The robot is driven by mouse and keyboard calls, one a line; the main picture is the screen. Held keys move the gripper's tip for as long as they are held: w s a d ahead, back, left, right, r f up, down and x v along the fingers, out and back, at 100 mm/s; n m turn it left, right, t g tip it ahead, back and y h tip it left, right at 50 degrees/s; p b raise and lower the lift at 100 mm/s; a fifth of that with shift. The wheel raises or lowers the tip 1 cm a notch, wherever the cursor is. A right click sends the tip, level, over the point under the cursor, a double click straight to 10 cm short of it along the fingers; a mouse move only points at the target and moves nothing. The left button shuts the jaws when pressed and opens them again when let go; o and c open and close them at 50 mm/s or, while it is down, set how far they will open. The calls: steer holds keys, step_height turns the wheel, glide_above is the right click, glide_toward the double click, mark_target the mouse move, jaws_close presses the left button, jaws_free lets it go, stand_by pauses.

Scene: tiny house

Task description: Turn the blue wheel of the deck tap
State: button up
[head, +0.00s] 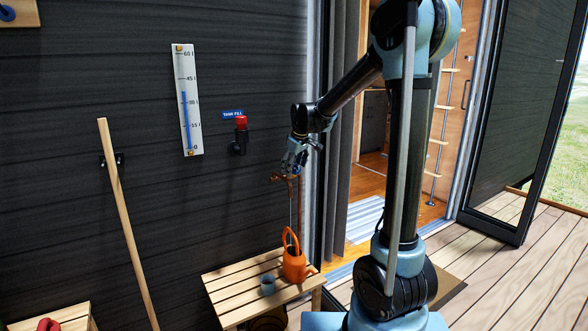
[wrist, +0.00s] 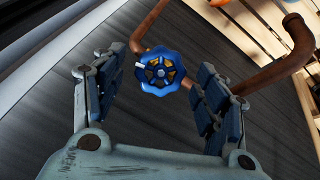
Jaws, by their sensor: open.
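The blue wheel (wrist: 160,72) of the deck tap is in the wrist view, upper middle, with a scalloped rim and a white mark on its left side. It lies between the two open fingers of my gripper (wrist: 157,90), with a gap on both sides. The copper tap pipe (wrist: 270,75) runs behind the wheel and bends at the right. In the head view my gripper (head: 293,160) is at the tap (head: 285,178) on the dark wall; the wheel is hard to make out there, largely hidden by the gripper.
A red-topped tank fill valve (head: 240,128) and a level gauge (head: 187,100) are on the wall to the left. A wooden pole (head: 126,220) leans there.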

steer(key=v, duration=1.1)
steer(key=shift+s+r, duration=0.2)
steer(key=shift+r, duration=0.1)
stand_by(6.4)
